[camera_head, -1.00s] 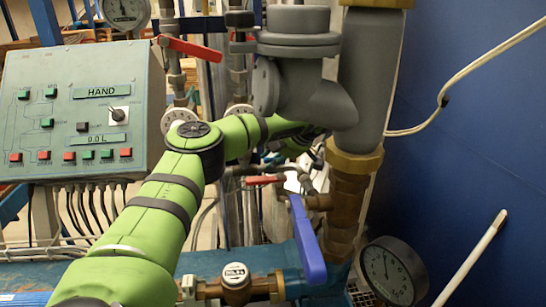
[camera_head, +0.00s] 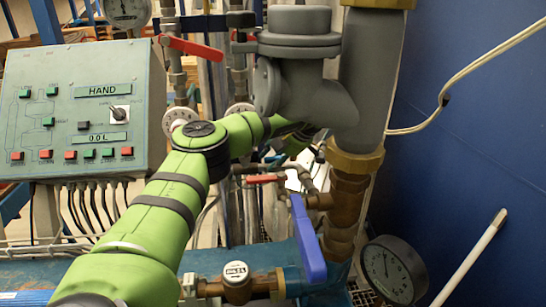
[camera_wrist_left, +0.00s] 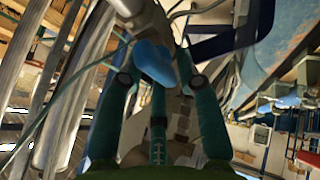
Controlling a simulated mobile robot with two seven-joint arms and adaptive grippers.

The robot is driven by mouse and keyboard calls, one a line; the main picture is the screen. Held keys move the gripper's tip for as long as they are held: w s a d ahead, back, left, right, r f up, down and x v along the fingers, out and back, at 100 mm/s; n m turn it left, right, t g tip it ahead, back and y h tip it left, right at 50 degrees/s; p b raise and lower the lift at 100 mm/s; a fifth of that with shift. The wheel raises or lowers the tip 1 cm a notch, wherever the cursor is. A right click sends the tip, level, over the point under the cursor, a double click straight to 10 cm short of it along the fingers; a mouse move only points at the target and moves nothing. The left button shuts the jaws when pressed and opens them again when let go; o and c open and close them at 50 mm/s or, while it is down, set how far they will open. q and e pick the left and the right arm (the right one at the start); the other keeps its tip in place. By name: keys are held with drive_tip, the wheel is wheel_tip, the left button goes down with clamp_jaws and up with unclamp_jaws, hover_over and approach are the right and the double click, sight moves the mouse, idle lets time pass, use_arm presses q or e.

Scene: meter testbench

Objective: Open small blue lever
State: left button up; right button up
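The left arm, green, reaches behind the grey valve body in the head view. My left gripper (camera_head: 274,156) shows there only as small dark parts, mostly hidden. In the left wrist view, a small bright blue lever (camera_wrist_left: 157,62) lies between the dark teal fingers of my left gripper (camera_wrist_left: 155,70). The fingers stand apart on either side of it; contact cannot be told. This small lever is not clearly visible in the head view. A larger blue lever (camera_head: 307,240) hangs downward, tilted, on the brass pipe in front. My right gripper is not in view.
The grey valve body (camera_head: 300,75) and thick pipe (camera_head: 367,75) stand close beside the forearm. Red levers (camera_head: 192,47) and (camera_head: 262,179), a control panel (camera_head: 80,105), and a pressure gauge (camera_head: 390,270) are nearby. A blue wall (camera_head: 480,150) bounds the right.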

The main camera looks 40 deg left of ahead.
use_arm(q)
drive_tip(key=v, duration=1.2)
idle(0.4)
